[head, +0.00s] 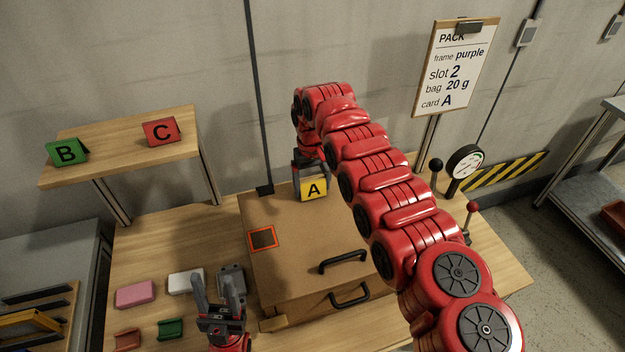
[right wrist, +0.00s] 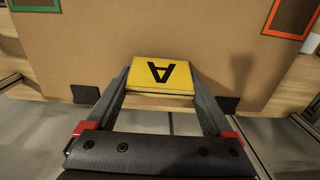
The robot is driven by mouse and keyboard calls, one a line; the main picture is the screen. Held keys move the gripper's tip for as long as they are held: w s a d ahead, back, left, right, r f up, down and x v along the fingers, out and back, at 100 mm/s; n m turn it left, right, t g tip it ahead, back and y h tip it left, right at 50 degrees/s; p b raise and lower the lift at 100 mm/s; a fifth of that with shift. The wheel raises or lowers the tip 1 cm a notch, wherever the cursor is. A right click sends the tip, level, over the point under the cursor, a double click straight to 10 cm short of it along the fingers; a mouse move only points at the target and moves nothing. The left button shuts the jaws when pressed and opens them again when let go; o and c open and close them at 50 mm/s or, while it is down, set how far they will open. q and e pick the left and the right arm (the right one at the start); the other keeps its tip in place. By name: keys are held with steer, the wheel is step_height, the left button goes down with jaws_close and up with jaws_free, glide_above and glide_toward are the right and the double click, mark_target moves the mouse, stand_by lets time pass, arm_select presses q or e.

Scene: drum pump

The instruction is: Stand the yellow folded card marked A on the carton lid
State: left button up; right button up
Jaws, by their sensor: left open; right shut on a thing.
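The yellow folded card marked A (head: 314,189) is at the back edge of the carton lid (head: 310,235). My right gripper (head: 312,176) is shut on it. In the right wrist view the card (right wrist: 160,76) sits between the two fingers (right wrist: 161,90), its letter upside down, overlapping the lid's edge (right wrist: 215,60). I cannot tell whether the card touches the lid. An orange-outlined dark square (head: 262,237) is on the lid's left part; an orange outline also shows in the wrist view (right wrist: 290,16). My left gripper (head: 220,292) is open and empty, left of the carton's front.
Green card B (head: 67,151) and red card C (head: 161,132) stand on a raised wooden shelf (head: 120,145). Pink (head: 137,294) and white (head: 187,281) blocks lie left on the table. Black handles (head: 343,261) are at the carton's front. A gauge (head: 465,162) stands right.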

steer(key=shift+f, duration=0.25)
steer(key=shift+s+r, duration=0.15)
steer(key=shift+f, duration=0.25)
steer(key=o, duration=1.1)
steer(key=shift+c, duration=0.2)
steer(key=shift+r, duration=0.15)
